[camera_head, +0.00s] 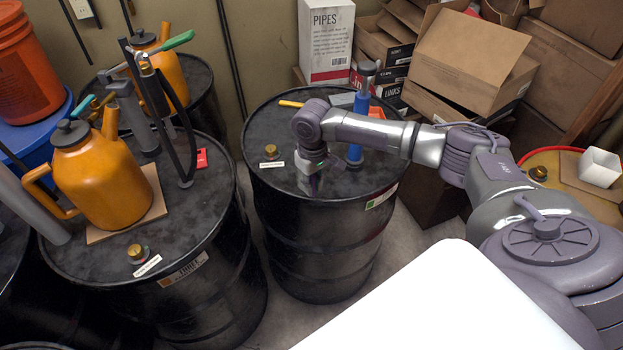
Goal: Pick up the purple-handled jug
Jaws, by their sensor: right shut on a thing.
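My right gripper (313,182) points down over the top of the middle black drum (262,126). It is shut on a small dark, purplish thing, mostly hidden by the gripper; I cannot tell what it is. No jug with a purple handle shows clearly. An orange jug (88,182) with an orange handle and dark cap stands upright on a cardboard square on the left drum (205,225). A second orange jug (166,65) stands on a drum behind it. My left gripper is not in view.
A blue cylinder tool (359,115) stands on the middle drum close to my right arm. A dark hand pump (153,85) with a green handle (174,42) stands on the left drum. Cardboard boxes (472,60) fill the back right. A gap separates the left and middle drums.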

